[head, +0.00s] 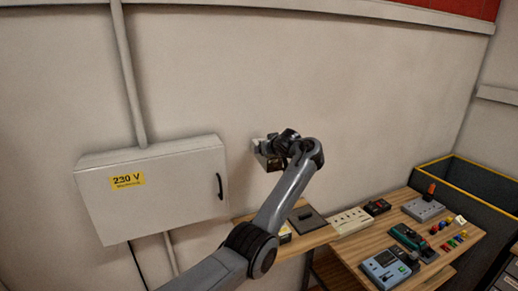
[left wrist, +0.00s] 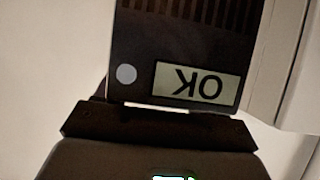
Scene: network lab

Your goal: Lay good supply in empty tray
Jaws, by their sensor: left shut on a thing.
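The good supply is a dark block (left wrist: 190,50) with vent slots, a round grey spot and a pale "OK" label (left wrist: 197,82), upside down in the left wrist view. My left gripper (head: 283,150) is shut on it, in front of the wall and above the shelf. In the head view the supply is mostly hidden by the gripper and arm. A flat dark tray (head: 308,220) lies on the wooden shelf below, with nothing clearly seen in it. My right gripper is out of view.
A grey 230 V cabinet (head: 155,185) hangs on the wall at left. A small item with a yellow label (head: 285,234) sits behind my arm. A white strip (head: 350,220), a blue-grey meter (head: 385,268) and several small parts fill the bench. A dark yellow-edged bin (head: 480,190) stands at right.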

